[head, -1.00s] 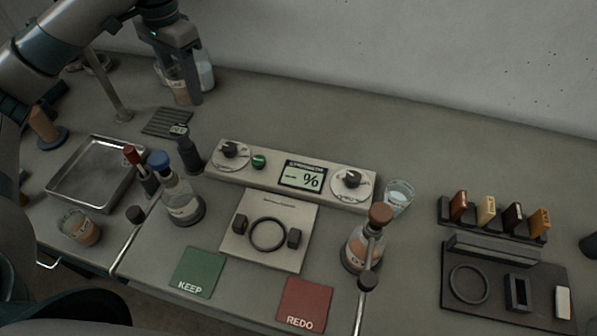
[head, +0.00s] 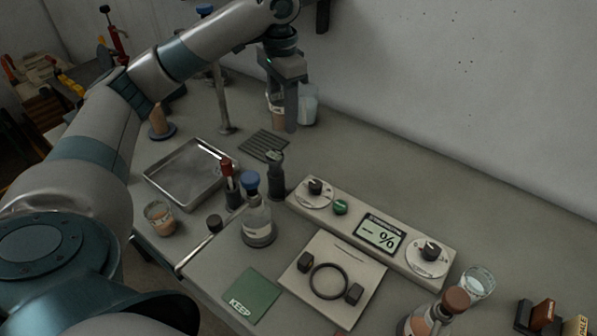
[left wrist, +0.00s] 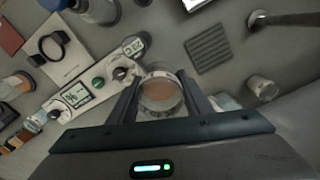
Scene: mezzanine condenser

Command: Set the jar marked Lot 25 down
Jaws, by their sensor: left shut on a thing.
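My left gripper (head: 283,122) is at the back of the bench near the wall, shut on a jar (head: 274,104) with tan contents. In the left wrist view the jar (left wrist: 160,93) sits between the two fingers, with a pale band around it. I cannot read its marking. In the head view the fingers partly hide the jar, and I cannot tell whether its base touches the bench. A jar with pale contents (head: 308,104) stands close to the right of the gripper. My right gripper is not in view.
A ribbed dark mat (head: 263,146) lies just in front of the gripper. A metal tray (head: 170,187), a tan-filled glass (head: 158,217), a blue-capped bottle (head: 258,222) and a control panel (head: 335,227) stand nearer. A post (head: 222,105) rises left. Bench right of the pale jar is clear.

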